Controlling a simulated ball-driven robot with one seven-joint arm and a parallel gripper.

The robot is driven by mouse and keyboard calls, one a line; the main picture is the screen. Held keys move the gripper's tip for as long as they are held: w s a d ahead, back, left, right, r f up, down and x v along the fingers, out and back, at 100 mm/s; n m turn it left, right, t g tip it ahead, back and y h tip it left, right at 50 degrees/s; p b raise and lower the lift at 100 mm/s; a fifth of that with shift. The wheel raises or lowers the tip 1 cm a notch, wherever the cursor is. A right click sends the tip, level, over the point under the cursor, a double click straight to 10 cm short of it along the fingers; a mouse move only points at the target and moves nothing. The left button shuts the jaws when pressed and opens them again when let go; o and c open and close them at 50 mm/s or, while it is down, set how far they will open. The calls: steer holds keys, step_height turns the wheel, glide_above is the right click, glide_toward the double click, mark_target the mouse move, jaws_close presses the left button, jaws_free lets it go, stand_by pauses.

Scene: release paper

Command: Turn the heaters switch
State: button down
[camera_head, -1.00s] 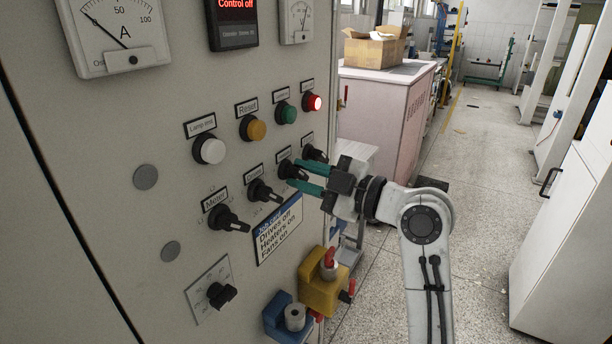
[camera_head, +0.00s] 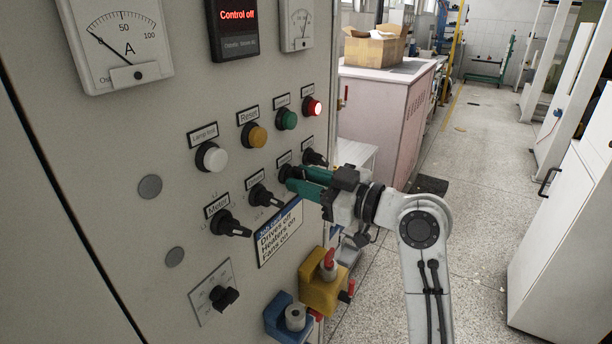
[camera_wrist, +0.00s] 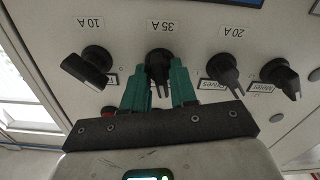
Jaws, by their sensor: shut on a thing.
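A row of black rotary switches runs along the grey cabinet face. My gripper (camera_head: 298,182) has its green fingers shut on the third knob from the left, which I take as the heaters switch (camera_head: 284,172); its label cannot be read. In the wrist view this knob (camera_wrist: 159,66) sits between the two fingers, under an upside-down "35 A" mark, its handle pointing towards my gripper. A card (camera_head: 278,238) reads "Drives off, Heaters on, Fans on".
The drives switch (camera_head: 264,196) and meter switch (camera_head: 230,224) are to the left, and another switch (camera_head: 315,157) is just right of my fingers. Lit red lamp (camera_head: 314,108) above. Yellow (camera_head: 322,293) and blue (camera_head: 287,318) blocks stick out below. Open floor lies right.

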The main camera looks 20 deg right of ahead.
steer(key=m+p, duration=0.7)
steer(key=m, duration=0.4)
steer(key=shift+m, duration=0.3)
steer(key=shift+f, duration=0.1)
stand_by(0.3)
steer(key=c, duration=1.2)
jaws_free()
steer(key=shift+o, duration=0.2)
steer(key=shift+s, duration=0.1)
steer(key=b+v, duration=0.2)
steer(key=v, duration=0.8)
steer(key=shift+s+d, duration=0.2)
steer(key=shift+s, duration=0.1)
